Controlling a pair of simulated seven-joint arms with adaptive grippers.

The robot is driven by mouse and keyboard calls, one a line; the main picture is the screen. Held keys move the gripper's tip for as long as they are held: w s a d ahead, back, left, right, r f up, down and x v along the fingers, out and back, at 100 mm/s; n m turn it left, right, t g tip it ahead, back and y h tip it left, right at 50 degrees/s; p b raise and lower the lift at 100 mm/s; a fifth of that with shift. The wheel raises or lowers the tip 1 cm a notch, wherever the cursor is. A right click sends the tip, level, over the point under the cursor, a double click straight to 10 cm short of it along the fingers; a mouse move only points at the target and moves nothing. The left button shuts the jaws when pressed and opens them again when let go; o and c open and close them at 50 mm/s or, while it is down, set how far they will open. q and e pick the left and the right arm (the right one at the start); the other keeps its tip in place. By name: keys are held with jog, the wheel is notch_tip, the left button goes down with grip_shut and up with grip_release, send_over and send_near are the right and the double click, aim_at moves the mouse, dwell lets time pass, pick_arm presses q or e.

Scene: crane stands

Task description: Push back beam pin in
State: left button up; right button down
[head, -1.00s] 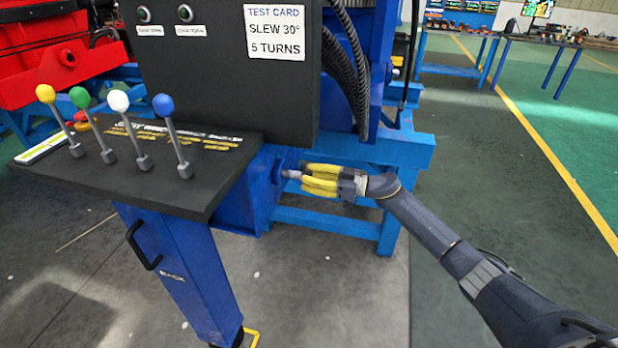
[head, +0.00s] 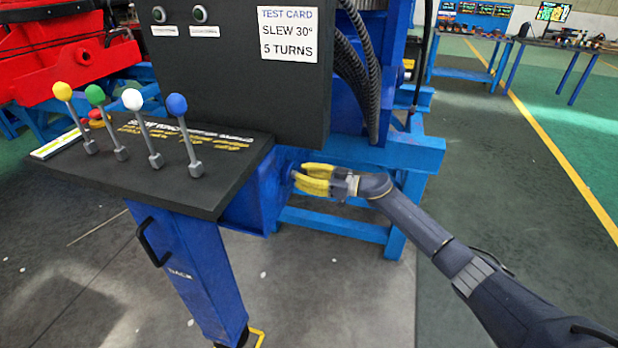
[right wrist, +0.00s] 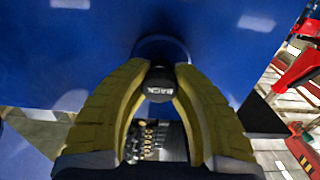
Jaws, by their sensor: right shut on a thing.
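The back beam pin (right wrist: 159,84) shows in the right wrist view as a dark round end lettered "BACK". It sits in front of a round collar on the blue beam face (right wrist: 215,45). My right gripper (head: 298,180) has yellow fingers closed around the pin, and it also shows in the right wrist view (right wrist: 160,75) with a fingertip on each side of the pin. In the head view the fingertips are close against the side of the blue beam (head: 262,195), and the pin is mostly hidden by them. My left gripper is not in view.
A console with several coloured-knob levers (head: 150,135) stands left of the gripper. A blue leg marked "BACK" (head: 190,270) is below it. A blue frame (head: 345,225) lies behind the gripper. Open floor (head: 350,290) is below my right arm.

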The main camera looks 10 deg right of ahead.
jog(key=c, duration=0.9)
grip_release()
jog(key=shift+v, duration=6)
